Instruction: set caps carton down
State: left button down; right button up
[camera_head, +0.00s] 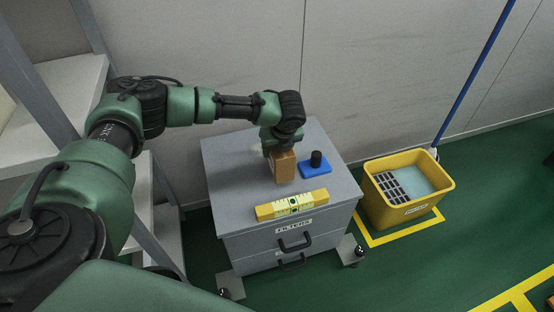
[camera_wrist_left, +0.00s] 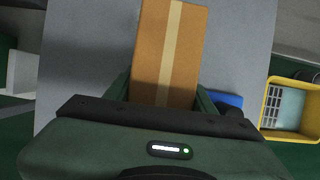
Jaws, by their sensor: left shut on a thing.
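The caps carton (camera_head: 285,167) is a small brown box with a tan tape strip, upright at the grey cabinet's top (camera_head: 232,183). My left gripper (camera_head: 281,150) reaches down over it from above and is shut on it. In the left wrist view the carton (camera_wrist_left: 170,55) sits between the two fingers (camera_wrist_left: 164,98), with the grey top behind it. I cannot tell whether the carton's underside touches the cabinet top. My right gripper is not in view.
A blue block with a black knob (camera_head: 315,166) stands just right of the carton. A yellow spirit level (camera_head: 292,205) lies along the front edge. A yellow mop bucket (camera_head: 408,190) stands on the floor at right, and shelving (camera_head: 62,95) stands at left.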

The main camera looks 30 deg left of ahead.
pick_arm(q)
jog(key=shift+f+b, duration=0.55)
jog(key=shift+f, duration=1.4)
jog(key=shift+r, duration=0.1)
jog(key=c, duration=0.5)
grip_release()
